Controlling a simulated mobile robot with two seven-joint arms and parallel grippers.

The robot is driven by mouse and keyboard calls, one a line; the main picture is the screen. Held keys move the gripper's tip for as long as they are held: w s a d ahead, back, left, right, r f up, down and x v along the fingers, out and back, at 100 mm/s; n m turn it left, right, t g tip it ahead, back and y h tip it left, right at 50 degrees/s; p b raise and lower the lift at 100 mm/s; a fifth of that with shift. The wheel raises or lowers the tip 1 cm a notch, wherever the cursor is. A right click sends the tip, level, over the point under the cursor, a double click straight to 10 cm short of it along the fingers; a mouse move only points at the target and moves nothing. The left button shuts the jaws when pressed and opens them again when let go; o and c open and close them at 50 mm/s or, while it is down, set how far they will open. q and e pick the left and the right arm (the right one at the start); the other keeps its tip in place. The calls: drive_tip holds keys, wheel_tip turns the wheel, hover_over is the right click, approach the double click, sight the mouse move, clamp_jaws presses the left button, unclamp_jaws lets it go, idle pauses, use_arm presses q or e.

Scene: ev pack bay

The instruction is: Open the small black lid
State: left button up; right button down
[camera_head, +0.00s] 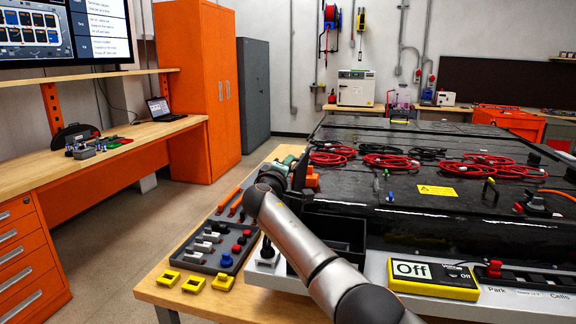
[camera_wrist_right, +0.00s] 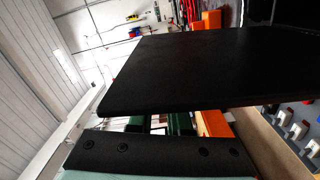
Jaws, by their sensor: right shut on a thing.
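My right gripper (camera_head: 297,168) is at the front left corner of the battery pack, with my arm reaching in from the bottom. It is shut on the small black lid (camera_head: 299,174), which shows only as a thin dark upright piece, partly hidden. In the right wrist view the lid (camera_wrist_right: 200,70) is a broad flat black panel just ahead of the gripper (camera_wrist_right: 175,124), hiding much of the fingertips. Below and right of it in the head view is a black box (camera_head: 338,228) with its top open, partly behind my arm. My left gripper is out of view.
The black pack (camera_head: 440,215) carries red cables (camera_head: 385,161) and a yellow label. A yellow meter reading Off (camera_head: 432,278) stands on the front ledge. A grey tray (camera_head: 217,248) of small parts and yellow pieces (camera_head: 195,284) lie on the wooden table at left. Floor beyond is clear.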

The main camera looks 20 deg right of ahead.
drive_tip(key=shift+f, duration=0.1)
drive_tip(key=c, duration=0.9)
unclamp_jaws()
drive_tip(key=shift+s+a, duration=0.45)
drive_tip(key=shift+s, duration=0.15)
drive_tip(key=b+v, duration=0.2)
drive_tip(key=v, duration=0.9)
